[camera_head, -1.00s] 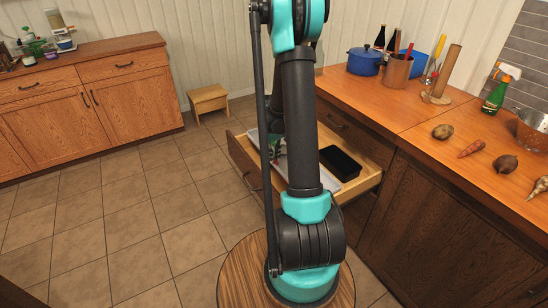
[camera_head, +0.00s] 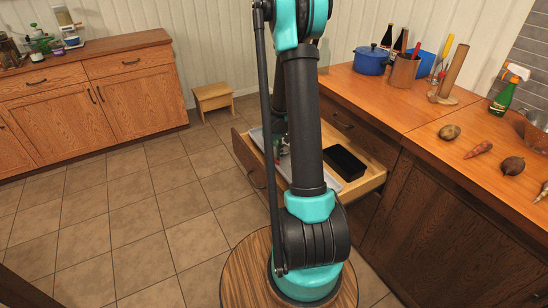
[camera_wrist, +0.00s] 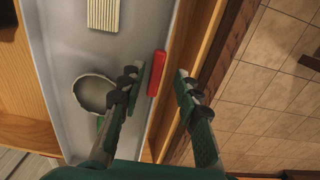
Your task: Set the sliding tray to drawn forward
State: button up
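The grey tray (camera_head: 256,138) lies in the pulled-out wooden drawer (camera_head: 376,181), partly hidden behind my arm. In the wrist view the tray (camera_wrist: 60,70) holds a ribbed pale block (camera_wrist: 103,14), a round greyish item (camera_wrist: 92,92) and a red piece (camera_wrist: 157,73) near its right wall. My gripper (camera_wrist: 160,84) is open, with its fingers apart and nothing clamped between them. The left finger is over the tray's inside and the right finger is over the drawer's edge side. I cannot tell their height. In the head view the gripper is mostly hidden behind my arm.
A black box (camera_head: 346,164) sits in the drawer beside the tray. The counter (camera_head: 420,110) carries a blue pot (camera_head: 371,60), a utensil holder (camera_head: 404,70) and vegetables. A small stool (camera_head: 213,97) stands by the wall. The tiled floor left of the drawer is clear.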

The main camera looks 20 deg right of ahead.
notch_tip(320, 180, up, 12)
dwell(0.6)
